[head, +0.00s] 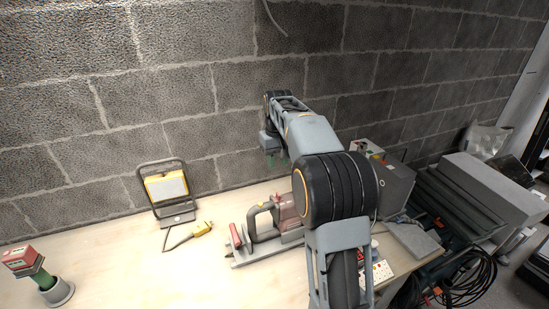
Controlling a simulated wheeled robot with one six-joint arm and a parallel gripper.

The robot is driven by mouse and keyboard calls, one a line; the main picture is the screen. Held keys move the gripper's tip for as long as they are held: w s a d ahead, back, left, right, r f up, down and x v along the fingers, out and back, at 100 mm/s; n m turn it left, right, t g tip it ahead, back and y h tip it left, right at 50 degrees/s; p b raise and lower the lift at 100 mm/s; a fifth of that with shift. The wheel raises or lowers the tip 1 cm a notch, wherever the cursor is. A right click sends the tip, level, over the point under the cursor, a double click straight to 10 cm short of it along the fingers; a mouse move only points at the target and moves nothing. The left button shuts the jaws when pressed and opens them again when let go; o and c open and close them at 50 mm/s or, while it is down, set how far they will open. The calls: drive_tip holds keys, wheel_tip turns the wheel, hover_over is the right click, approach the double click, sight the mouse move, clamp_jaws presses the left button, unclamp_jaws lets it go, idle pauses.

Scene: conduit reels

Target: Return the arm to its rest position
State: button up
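My arm rises from the front right of the workbench (130,270) and bends back over it toward the block wall. My gripper (277,160) hangs from the arm's far end, pointing down, above the back of the bench.
A grey-handled tool with a red part (262,232) lies on the bench below my gripper. A yellow work lamp (167,187) stands left, a yellow plug (202,229) near it. A red-and-green item (24,260) sits front left. Grey boxes (393,185) stand right.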

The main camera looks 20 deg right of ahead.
drive_tip(key=s+a+f+t, duration=0.2)
drive_tip(key=s+a, duration=0.2)
drive_tip(key=s, duration=0.8)
drive_tip(key=s+a+f+t, duration=0.2)
drive_tip(key=s+a, duration=0.2)
drive_tip(key=s, duration=0.8)
drive_tip(key=shift+a+f, duration=0.3)
drive_tip(key=shift+a, duration=0.1)
